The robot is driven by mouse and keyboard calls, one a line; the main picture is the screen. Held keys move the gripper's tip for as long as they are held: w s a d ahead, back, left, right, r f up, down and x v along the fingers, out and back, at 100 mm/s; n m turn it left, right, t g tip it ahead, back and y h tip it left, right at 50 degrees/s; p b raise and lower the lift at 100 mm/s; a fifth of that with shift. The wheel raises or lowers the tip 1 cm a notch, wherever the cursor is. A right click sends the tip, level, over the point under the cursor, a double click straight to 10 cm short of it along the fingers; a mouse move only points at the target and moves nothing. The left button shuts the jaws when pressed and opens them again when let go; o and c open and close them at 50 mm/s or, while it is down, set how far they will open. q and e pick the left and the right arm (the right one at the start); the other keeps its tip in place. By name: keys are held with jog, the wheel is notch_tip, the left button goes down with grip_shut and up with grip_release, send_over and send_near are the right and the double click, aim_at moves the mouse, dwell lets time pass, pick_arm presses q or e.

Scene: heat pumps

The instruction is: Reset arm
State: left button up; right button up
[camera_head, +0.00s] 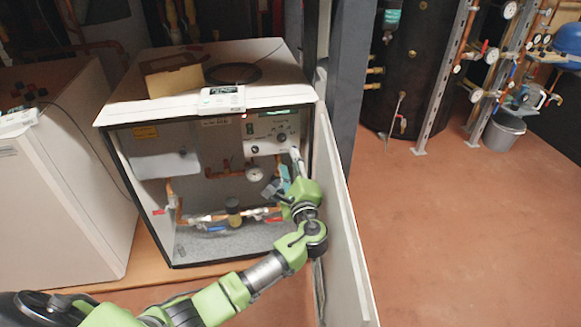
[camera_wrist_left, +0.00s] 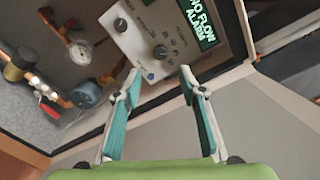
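My left arm comes in from the lower left in the head view, and its gripper (camera_head: 284,178) is at the right side of the open heat pump cabinet (camera_head: 108,150). In the left wrist view the left gripper (camera_wrist_left: 160,80) has its two fingers apart with nothing between them. The control panel (camera_head: 270,132) with knobs lies just beyond the fingertips; it also shows in the left wrist view (camera_wrist_left: 150,40). Its lit display (camera_wrist_left: 200,22) reads something like "flow alarm". My right gripper is not in view.
The cabinet's open door (camera_head: 340,210) stands close right of my left arm. Inside are copper pipes, valves and a pressure gauge (camera_head: 254,174). A second white unit (camera_head: 55,190) is at the left. Red floor (camera_head: 450,240) is clear at the right, with a grey bucket (camera_head: 503,133) farther back.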

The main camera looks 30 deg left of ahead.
pick_arm(q)
jog(key=shift+s+d, duration=0.4)
jog(key=shift+s, duration=0.15)
